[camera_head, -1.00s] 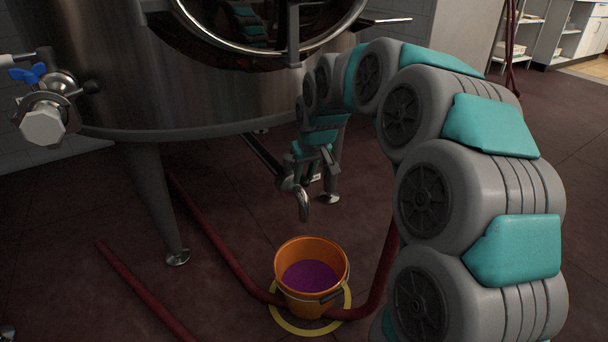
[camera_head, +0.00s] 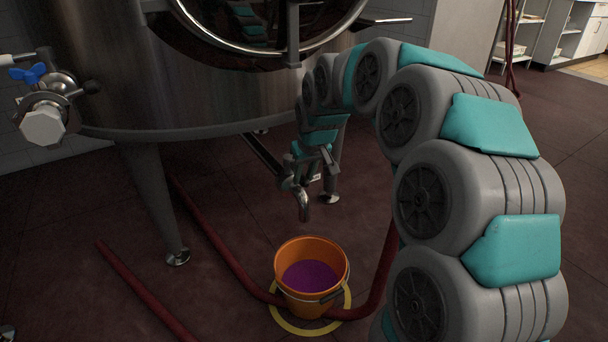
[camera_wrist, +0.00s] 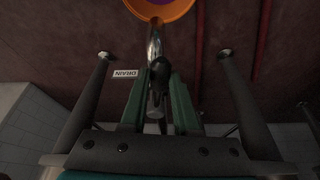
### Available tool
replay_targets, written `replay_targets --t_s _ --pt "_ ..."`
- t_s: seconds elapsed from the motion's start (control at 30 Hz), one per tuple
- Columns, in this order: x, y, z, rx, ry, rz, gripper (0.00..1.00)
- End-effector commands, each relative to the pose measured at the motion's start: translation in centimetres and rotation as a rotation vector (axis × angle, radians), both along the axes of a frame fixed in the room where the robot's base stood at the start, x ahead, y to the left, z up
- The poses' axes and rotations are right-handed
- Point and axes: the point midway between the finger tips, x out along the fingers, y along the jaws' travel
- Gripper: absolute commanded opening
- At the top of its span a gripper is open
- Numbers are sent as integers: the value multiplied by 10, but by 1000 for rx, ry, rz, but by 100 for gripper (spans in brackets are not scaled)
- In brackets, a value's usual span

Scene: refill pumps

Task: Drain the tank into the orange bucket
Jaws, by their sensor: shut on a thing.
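The large steel tank (camera_head: 210,110) stands on legs at the back left. A drain pipe runs from under it to a drain tap (camera_head: 303,205) whose spout points down. The orange bucket (camera_head: 335,255) stands upright on the floor just below the spout and holds purple liquid (camera_head: 310,276). I see no stream between spout and bucket. My gripper (camera_head: 312,158) is at the tap. In the wrist view my gripper (camera_wrist: 158,85) is shut on the dark tap handle (camera_wrist: 160,70), with the bucket (camera_wrist: 180,10) beyond it. The fingers partly hide the handle.
A yellow ring (camera_head: 290,325) is marked on the floor around the bucket. A dark red hose (camera_head: 215,240) runs along the floor beside the bucket. A valve with a blue handle (camera_head: 28,74) sticks out at left. A "DRAIN" label (camera_wrist: 125,74) shows by the tap.

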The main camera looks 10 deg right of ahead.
Motion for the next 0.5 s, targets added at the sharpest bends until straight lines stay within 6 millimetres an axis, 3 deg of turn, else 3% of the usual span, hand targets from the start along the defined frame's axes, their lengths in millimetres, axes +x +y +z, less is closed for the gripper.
replay_targets --t_s 0.27,0.5 --pt "-2 10 1 -4 1 -88 0" --pt "-1 29 1 -4 0 -275 0"
